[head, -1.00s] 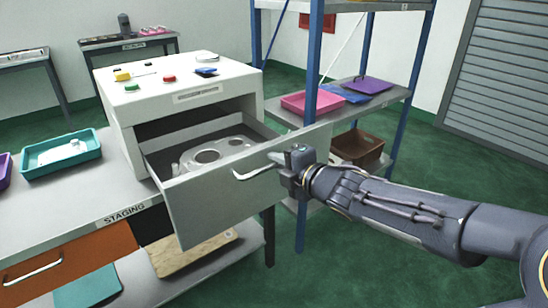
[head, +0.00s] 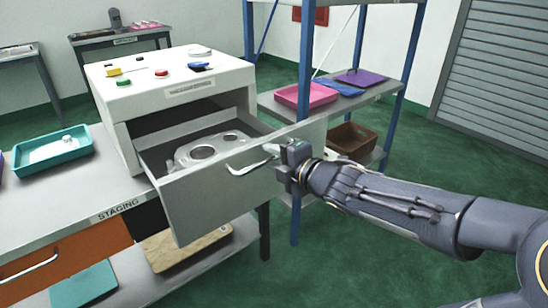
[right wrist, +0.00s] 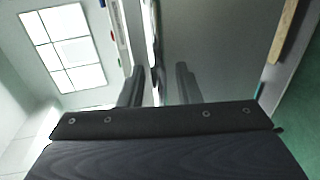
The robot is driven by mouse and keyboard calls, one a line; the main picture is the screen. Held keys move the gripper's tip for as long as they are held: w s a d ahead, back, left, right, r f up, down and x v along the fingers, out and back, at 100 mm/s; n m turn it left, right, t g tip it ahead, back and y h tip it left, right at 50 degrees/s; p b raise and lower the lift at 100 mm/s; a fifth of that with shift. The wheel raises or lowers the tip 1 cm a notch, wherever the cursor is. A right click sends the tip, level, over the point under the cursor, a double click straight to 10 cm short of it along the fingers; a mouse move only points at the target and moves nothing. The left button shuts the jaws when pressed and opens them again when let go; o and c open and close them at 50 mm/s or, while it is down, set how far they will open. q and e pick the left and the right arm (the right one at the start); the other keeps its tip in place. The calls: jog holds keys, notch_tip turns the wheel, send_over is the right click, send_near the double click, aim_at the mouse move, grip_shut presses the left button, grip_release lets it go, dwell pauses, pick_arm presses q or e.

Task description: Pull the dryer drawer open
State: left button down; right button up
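The dryer (head: 175,95) is a white box on the bench with coloured buttons on top. Its grey drawer (head: 215,200) stands well out of the housing, with a grey metal casting (head: 205,151) lying inside. The drawer's handle (head: 245,168) is a light bar on the front panel. My right gripper (head: 275,150) is at the right end of this handle. In the right wrist view its two fingers (right wrist: 160,86) stand apart, with a narrow bar between them, closer to the left finger, and a gap on the right. My left gripper is out of view.
A blue-posted shelf (head: 370,100) with a pink tray (head: 305,97) and a brown crate (head: 350,141) stands right behind the drawer. A teal tray (head: 53,158) lies on the bench at left. The green floor (head: 350,260) in front is clear.

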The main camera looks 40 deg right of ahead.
jog(key=p+v, duration=0.4)
jog(key=v, duration=0.3)
jog(key=shift+s, duration=0.35)
jog(key=shift+r, duration=0.1)
jog(key=s+a+m+g+y+p, duration=0.2)
jog(key=s+a+m+g+p, duration=0.7)
jog(key=m, duration=1.1)
jog(key=s+a+g, duration=0.1)
jog(key=s+a, duration=0.3)
jog(key=s, duration=0.1)
jog(key=shift+s+a+m, duration=0.2)
jog(key=shift+a+m, duration=0.1)
jog(key=shift+m, duration=0.1)
